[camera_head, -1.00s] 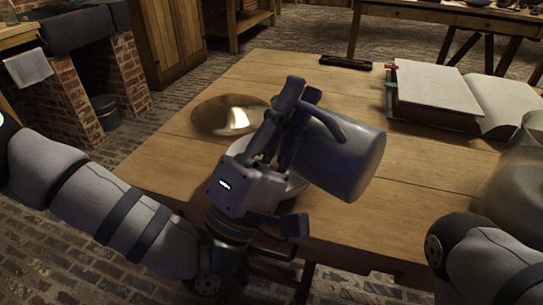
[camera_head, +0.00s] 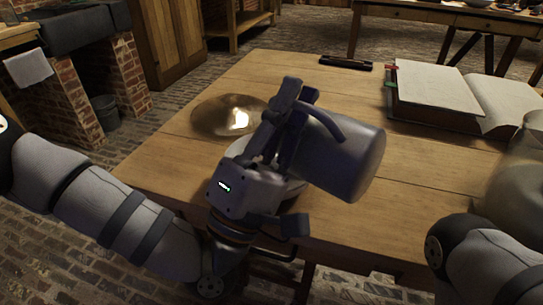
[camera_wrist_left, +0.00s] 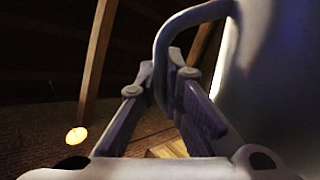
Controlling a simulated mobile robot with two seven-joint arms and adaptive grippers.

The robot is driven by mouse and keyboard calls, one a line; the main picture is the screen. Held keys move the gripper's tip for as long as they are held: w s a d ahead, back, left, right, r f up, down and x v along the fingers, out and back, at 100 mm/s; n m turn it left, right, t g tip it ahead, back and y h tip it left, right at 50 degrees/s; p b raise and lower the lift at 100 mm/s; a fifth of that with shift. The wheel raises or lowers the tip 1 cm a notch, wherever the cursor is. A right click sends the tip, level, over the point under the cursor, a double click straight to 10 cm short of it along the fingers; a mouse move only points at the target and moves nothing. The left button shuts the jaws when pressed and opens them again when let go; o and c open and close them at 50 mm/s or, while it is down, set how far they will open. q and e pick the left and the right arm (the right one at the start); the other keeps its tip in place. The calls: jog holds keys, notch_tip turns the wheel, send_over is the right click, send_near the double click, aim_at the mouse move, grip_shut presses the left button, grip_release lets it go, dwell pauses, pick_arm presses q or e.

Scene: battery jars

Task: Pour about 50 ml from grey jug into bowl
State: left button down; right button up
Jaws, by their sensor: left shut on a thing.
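The grey jug (camera_head: 345,155) is in the head view, tilted over on its side above the table. My left gripper (camera_head: 291,108) is shut on the jug's handle (camera_head: 338,124). The handle and the jug's wall also show close up in the left wrist view (camera_wrist_left: 275,75). A pale bowl (camera_head: 294,187) stands on the table below and behind the gripper, with most of it hidden. The jug's mouth and contents are hidden, and I see no stream of liquid. My right gripper is not in view.
A shallow brass dish (camera_head: 224,117) lies left of the bowl. A thick open book (camera_head: 437,88) lies at the back right, and a dark narrow object (camera_head: 345,63) at the far edge. The table's middle back is free.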

aim_at(310, 106)
pick_arm(q)
jog(key=shift+w+a+n+t+y, duration=0.15)
jog(key=shift+n+t+y, duration=0.15)
jog(key=shift+n, duration=0.2)
dwell(0.3)
